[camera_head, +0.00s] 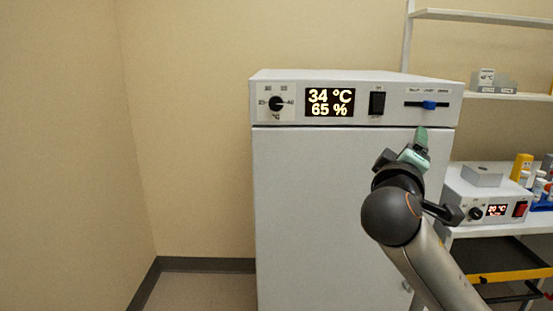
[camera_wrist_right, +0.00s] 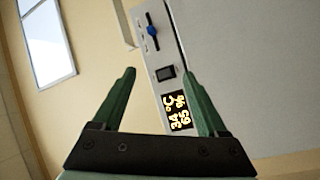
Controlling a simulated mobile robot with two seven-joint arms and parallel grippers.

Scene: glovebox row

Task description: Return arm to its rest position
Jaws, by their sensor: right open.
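My right gripper (camera_head: 404,146) is raised in front of the upper right part of a white cabinet (camera_head: 320,180), just below its blue slider (camera_head: 429,105). In the right wrist view the two green fingers of my right gripper (camera_wrist_right: 162,100) stand wide apart with nothing between them. The cabinet's panel shows beyond the fingers, with the display (camera_wrist_right: 175,111), a black switch (camera_wrist_right: 165,73) and the blue slider (camera_wrist_right: 153,31). In the head view the display (camera_head: 330,102) reads 34 °C and 65 %. My left gripper is not in view.
A smaller white device (camera_head: 488,205) with a red switch stands on a bench at the right, beside several bottles (camera_head: 521,167). A wall shelf (camera_head: 490,16) is above it. Floor and wall left of the cabinet are clear.

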